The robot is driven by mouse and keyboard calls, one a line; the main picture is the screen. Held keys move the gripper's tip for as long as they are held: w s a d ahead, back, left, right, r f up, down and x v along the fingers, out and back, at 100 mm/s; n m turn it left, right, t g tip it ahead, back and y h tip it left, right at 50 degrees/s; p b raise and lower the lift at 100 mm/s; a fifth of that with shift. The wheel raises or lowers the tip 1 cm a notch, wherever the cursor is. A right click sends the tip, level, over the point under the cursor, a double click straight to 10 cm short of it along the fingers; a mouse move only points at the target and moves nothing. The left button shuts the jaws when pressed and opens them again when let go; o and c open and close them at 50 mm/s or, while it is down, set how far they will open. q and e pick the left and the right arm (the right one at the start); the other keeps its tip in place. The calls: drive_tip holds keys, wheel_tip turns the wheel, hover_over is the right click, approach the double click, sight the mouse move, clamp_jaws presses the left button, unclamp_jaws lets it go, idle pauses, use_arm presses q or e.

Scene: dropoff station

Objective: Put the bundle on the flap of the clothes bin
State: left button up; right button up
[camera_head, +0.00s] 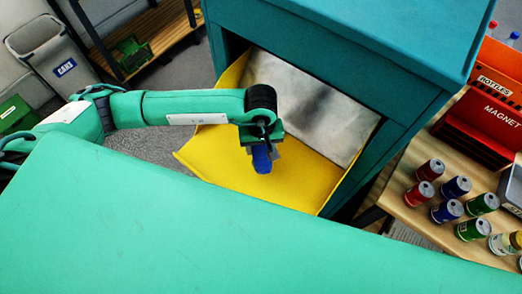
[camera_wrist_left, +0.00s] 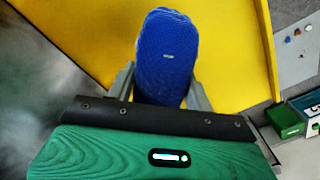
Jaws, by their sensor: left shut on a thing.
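My left gripper (camera_head: 262,150) is shut on a blue bundle (camera_head: 262,160), which hangs from the fingers in front of the clothes bin's opening. The bundle (camera_wrist_left: 167,55) also shows in the left wrist view, held between the two grey fingers (camera_wrist_left: 160,92). The clothes bin (camera_head: 330,30) is teal, with a yellow flap (camera_head: 310,180) hanging open and a grey metal inside panel (camera_head: 320,110). In the head view the bundle appears over the flap; whether it touches the flap I cannot tell. My right gripper is not in view.
A grey bin labelled CANS (camera_head: 50,50) and a low wooden shelf (camera_head: 150,40) stand at back left.

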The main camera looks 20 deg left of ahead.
use_arm(q)
drive_tip(key=shift+f, duration=0.7)
wheel_tip(320, 180, down, 4)
drive_tip(key=shift+r+p, duration=0.15)
drive_tip(key=shift+p, duration=0.45)
drive_tip(key=shift+f, duration=0.2)
drive_tip(key=o, duration=1)
drive_tip(key=shift+o, duration=0.2)
drive_tip(key=shift+r, duration=0.1)
